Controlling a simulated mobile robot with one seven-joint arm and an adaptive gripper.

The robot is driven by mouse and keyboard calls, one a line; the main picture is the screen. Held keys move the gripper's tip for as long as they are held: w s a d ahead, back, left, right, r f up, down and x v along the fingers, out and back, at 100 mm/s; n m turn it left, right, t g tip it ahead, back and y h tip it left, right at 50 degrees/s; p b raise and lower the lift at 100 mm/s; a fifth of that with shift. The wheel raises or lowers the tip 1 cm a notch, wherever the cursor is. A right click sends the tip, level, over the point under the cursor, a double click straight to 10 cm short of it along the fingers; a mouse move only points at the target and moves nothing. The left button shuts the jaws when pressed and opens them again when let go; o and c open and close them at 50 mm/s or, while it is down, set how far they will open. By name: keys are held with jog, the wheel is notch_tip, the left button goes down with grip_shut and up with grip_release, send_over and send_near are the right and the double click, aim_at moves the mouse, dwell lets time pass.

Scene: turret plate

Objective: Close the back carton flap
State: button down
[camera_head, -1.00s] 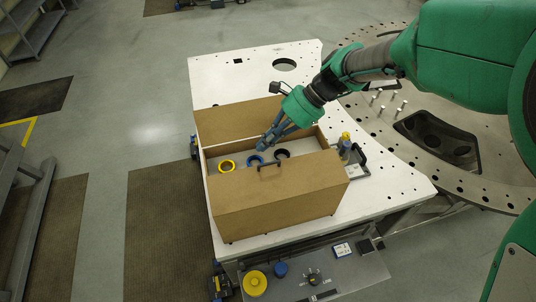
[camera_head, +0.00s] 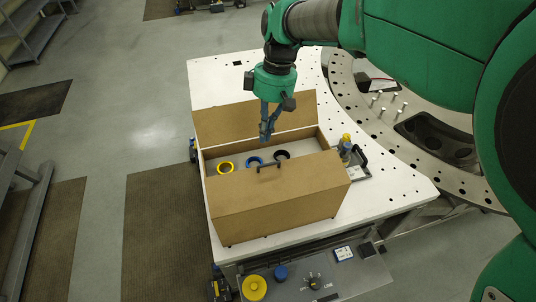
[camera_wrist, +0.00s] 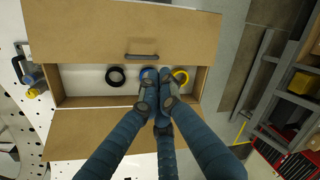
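A brown carton (camera_head: 262,211) stands on the white plate. Its back flap (camera_head: 225,122) is open and leans outward behind the box; it also shows at the bottom of the wrist view (camera_wrist: 75,135). The front flap (camera_head: 290,182), with a dark handle (camera_head: 268,166), covers the front part of the opening. My gripper (camera_head: 265,138) points down over the opening near the back flap. In the wrist view my gripper (camera_wrist: 158,85) has its blue fingers drawn together, with nothing seen between them. They partly hide the blue ring.
Inside the carton lie a yellow ring (camera_head: 225,168), a blue ring (camera_head: 254,162) and a black ring (camera_head: 282,155). A yellow-topped fixture (camera_head: 346,146) stands close to the carton's right end. The white plate (camera_head: 225,78) is clear behind the back flap.

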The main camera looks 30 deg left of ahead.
jog(key=r+n, duration=0.1)
jog(key=n, duration=0.1)
jog(key=w+n+t, duration=0.1)
jog(key=n, duration=0.2)
jog(key=w+a+r+n+t+h, duration=0.1)
jog(key=n, duration=0.2)
jog(key=shift+r+b, duration=0.3)
jog(key=shift+r, duration=0.05)
jog(key=shift+f, duration=0.1)
jog(key=f, duration=0.4)
jog(key=f+p, duration=0.1)
jog(key=f, duration=0.4)
jog(key=d+f, duration=0.1)
jog(key=f, duration=0.3)
jog(key=shift+s+f+p, duration=0.2)
jog(key=shift+f+p, duration=0.1)
jog(key=shift+f, duration=0.1)
jog(key=shift+w+a+f+b, duration=0.25)
jog(key=shift+f, duration=0.35)
jog(key=shift+w+a+f+b, duration=0.2)
jog(key=shift+a+f+b, duration=0.05)
jog(key=shift+f, duration=0.35)
jog(key=shift+s, duration=0.1)
